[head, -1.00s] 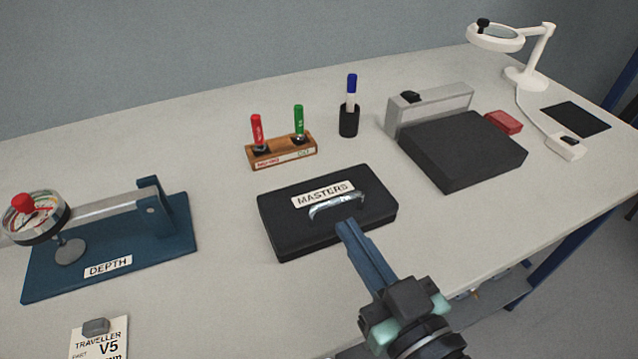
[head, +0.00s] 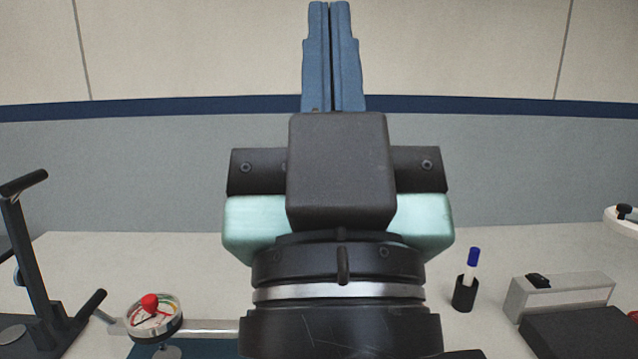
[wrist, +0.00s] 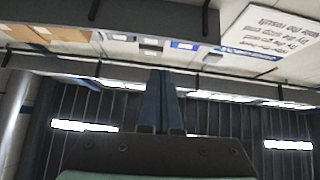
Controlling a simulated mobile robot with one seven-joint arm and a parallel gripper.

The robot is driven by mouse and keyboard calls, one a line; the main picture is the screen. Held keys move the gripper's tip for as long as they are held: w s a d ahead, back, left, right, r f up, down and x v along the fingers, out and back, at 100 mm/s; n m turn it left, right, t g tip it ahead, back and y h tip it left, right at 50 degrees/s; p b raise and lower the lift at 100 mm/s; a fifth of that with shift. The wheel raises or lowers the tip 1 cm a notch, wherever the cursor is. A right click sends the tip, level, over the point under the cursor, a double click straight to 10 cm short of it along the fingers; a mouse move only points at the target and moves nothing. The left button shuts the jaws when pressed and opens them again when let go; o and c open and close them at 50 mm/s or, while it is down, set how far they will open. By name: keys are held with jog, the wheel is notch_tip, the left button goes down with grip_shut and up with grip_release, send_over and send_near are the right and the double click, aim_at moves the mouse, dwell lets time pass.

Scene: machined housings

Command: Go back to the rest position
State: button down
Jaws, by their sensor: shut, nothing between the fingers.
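My gripper (head: 331,10) is raised upright in the middle of the head view, close to the camera, in front of the wall. Its two blue fingers lie together, with nothing between them. In the wrist view my gripper (wrist: 164,75) also shows shut and empty, with a shelf and the dark ribbed ceiling beyond it. My gripper and wrist hide the middle of the bench in the head view.
The bench (head: 90,262) holds a depth gauge (head: 155,312) and a black stand (head: 35,270) at left. A pen cup (head: 465,292), a grey block (head: 558,295), a black box (head: 585,335) and a white magnifier lamp (head: 622,222) are at right.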

notch_tip(320, 180, up, 22)
jog(key=s+p, duration=0.1)
jog(key=p, duration=1.9)
jog(key=shift+a+r+t+p, duration=0.15)
jog(key=shift+a+t+p, duration=0.15)
jog(key=shift+a, duration=0.05)
